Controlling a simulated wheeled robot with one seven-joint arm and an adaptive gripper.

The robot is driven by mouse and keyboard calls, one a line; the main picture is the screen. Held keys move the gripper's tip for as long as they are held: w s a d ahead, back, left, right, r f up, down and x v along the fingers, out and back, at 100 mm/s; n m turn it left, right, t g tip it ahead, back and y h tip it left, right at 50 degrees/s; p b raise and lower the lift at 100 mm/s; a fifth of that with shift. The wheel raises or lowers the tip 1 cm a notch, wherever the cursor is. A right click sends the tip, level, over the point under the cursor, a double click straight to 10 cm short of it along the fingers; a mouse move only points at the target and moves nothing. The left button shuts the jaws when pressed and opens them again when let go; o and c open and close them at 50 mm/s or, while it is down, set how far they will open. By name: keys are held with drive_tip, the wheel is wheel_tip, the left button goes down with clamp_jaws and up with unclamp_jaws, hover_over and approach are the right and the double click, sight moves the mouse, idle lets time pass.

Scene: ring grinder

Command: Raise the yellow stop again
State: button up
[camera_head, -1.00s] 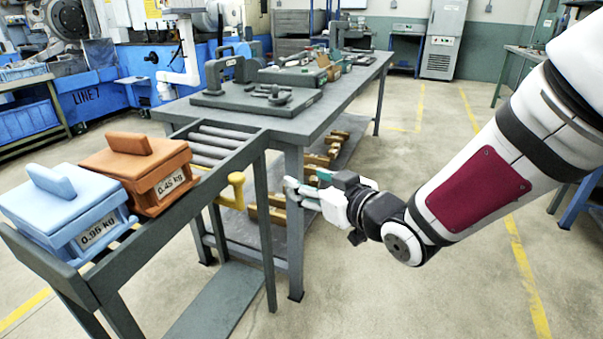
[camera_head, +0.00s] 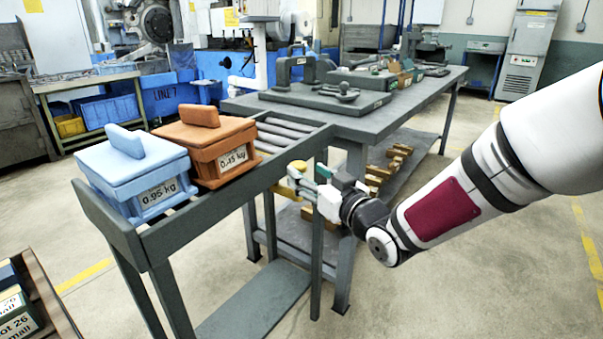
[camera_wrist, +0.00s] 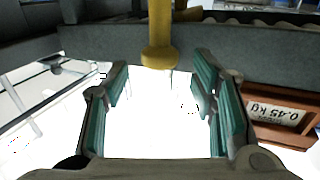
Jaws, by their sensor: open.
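The yellow stop (camera_head: 282,190) hangs at the side of the roller rack's rail, partly hidden behind my fingers in the head view. In the wrist view the yellow stop (camera_wrist: 160,35) is a post with a rounded knob at its lower end. The knob is just beyond my fingertips, roughly centred between them. My gripper (camera_head: 294,182) is open and empty beside the rail. In the wrist view my gripper (camera_wrist: 161,78) shows its two green-padded fingers spread apart. I cannot tell whether a finger touches the stop.
An orange box (camera_head: 205,150) marked 0.45 kg and a light blue box (camera_head: 133,176) sit on the rack (camera_head: 182,222). Bare rollers (camera_head: 280,134) lie beyond the orange box. A grey workbench (camera_head: 400,118) adjoins the rack. Open floor lies at the right.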

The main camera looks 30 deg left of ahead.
sight(302, 169)
drive_tip(key=shift+b+x, duration=0.3)
drive_tip(key=shift+x, duration=1.6)
drive_tip(key=shift+c, duration=0.6)
